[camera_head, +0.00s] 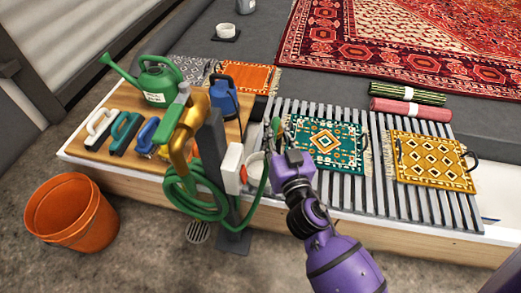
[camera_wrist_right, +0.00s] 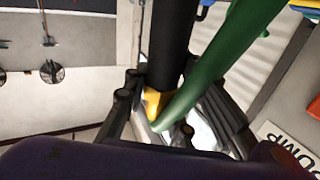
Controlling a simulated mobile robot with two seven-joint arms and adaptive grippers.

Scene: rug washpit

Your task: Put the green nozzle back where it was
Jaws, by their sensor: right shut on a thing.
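My right gripper (camera_head: 280,138) reaches in from the bottom, above the near edge of the slatted rack. It is shut on the green nozzle (camera_head: 276,124), mostly hidden behind the fingers in the head view. In the right wrist view, the green body (camera_wrist_right: 222,62) runs down between the fingers (camera_wrist_right: 158,112), beside a black cylinder (camera_wrist_right: 170,40) and a yellow part (camera_wrist_right: 154,102). A green hose (camera_head: 190,205) hangs coiled on a dark post (camera_head: 213,150) with a gold curved piece (camera_head: 182,150); one length rises toward my gripper.
A white box (camera_head: 232,168) is on the post's right side, near a white cup (camera_head: 255,166). A green watering can (camera_head: 158,82) and several brushes (camera_head: 125,130) stand on the wooden board left of the post. Small rugs (camera_head: 325,144) lie on the rack (camera_head: 360,190). An orange bucket (camera_head: 75,215) stands at left.

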